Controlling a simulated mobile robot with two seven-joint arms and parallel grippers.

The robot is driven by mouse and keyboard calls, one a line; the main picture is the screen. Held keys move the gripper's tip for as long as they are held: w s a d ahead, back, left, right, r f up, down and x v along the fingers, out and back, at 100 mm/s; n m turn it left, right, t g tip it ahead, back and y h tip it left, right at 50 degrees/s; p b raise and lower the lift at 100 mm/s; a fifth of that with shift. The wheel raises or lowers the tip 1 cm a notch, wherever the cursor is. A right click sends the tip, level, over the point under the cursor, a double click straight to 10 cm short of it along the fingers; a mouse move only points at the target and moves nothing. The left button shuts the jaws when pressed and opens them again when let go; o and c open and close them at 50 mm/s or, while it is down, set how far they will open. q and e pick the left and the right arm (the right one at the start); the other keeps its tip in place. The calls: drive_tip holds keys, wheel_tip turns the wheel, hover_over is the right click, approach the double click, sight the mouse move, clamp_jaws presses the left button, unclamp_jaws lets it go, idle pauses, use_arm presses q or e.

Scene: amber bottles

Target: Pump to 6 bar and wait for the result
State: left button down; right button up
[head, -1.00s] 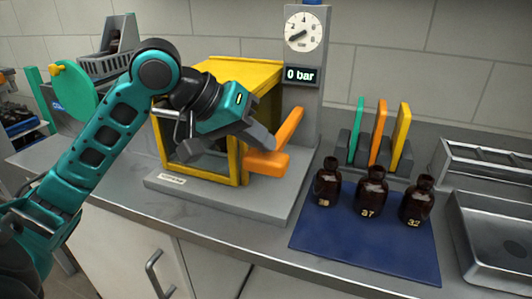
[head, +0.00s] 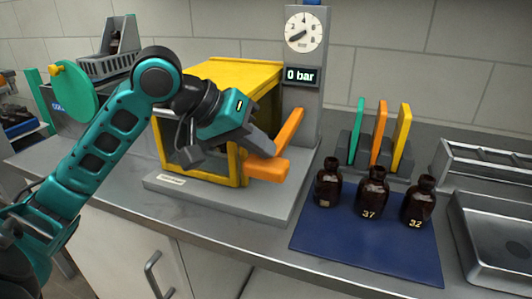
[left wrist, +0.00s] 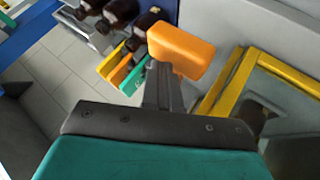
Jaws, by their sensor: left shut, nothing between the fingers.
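The pump stand has a round gauge (head: 304,29) above a display (head: 301,76) that reads 0 bar. Its orange lever (head: 268,169) ends in a block low beside the yellow-framed chamber (head: 235,76). My left gripper (head: 262,146) is shut and empty, its fingers at the top of the lever's block; they appear to touch it. In the left wrist view the shut fingers (left wrist: 162,85) reach the orange block (left wrist: 183,48). My right gripper is not in view. Brown bottles (head: 327,184), (head: 372,193) and (head: 417,203) stand upright on the blue mat (head: 350,250); two read 37 and 32.
Green, orange and yellow plates stand in a grey rack (head: 372,170) behind the bottles. A metal tray (head: 500,240) is at the right. A grey basket (head: 105,65) and green disc (head: 72,90) are at the back left. The counter's front strip is clear.

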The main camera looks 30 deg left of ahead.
sight(258, 162)
use_arm(q)
drive_tip(key=shift+f+b, duration=1.05)
drive_tip(key=shift+f, duration=0.8)
idle(1.6)
